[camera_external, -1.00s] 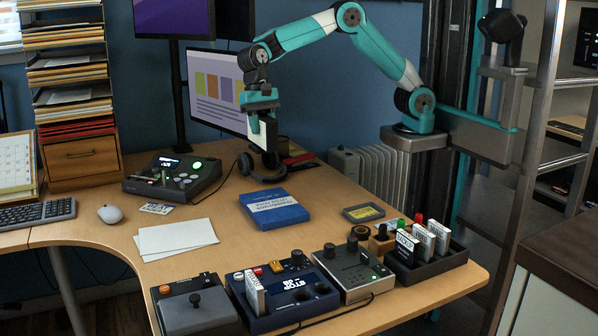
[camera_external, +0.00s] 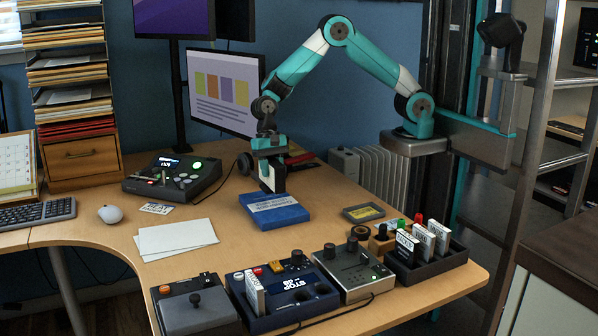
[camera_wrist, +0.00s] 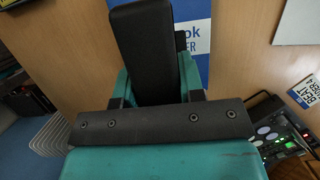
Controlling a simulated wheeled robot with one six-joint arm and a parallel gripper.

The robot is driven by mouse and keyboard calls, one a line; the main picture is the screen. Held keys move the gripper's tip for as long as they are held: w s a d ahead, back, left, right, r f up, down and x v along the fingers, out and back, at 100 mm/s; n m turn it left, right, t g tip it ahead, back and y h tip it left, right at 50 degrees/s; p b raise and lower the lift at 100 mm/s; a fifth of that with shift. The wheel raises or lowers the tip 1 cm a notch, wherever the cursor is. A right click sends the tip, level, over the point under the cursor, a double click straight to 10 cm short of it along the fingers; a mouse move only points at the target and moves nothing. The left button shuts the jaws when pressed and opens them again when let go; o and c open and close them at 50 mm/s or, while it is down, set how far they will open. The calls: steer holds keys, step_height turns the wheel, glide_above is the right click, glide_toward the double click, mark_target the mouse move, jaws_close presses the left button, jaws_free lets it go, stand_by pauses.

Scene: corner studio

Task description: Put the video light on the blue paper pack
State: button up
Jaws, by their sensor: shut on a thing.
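The video light (camera_external: 267,176) is a small upright block with a pale face and a black body. My gripper (camera_external: 268,158) is shut on it from above and holds it over the back part of the blue paper pack (camera_external: 273,212). The pack lies flat on the desk, with a white label band on top. I cannot tell whether the light's lower edge touches the pack. In the wrist view, the light's black back (camera_wrist: 145,52) sits between my fingers (camera_wrist: 157,85), and part of the blue pack (camera_wrist: 196,25) shows behind it.
Headphones (camera_external: 247,165) lie behind the pack, partly hidden by my gripper. White sheets (camera_external: 176,239) lie to its left and a small dark device with a yellow screen (camera_external: 363,212) to its right. Control boxes (camera_external: 285,290) and a black card tray (camera_external: 428,262) line the front.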

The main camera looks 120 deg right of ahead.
mark_target(273, 183)
steer(key=shift+f, duration=2.2)
steer(key=shift+f, duration=0.1)
steer(key=o, duration=1.1)
steer(key=shift+c, duration=0.2)
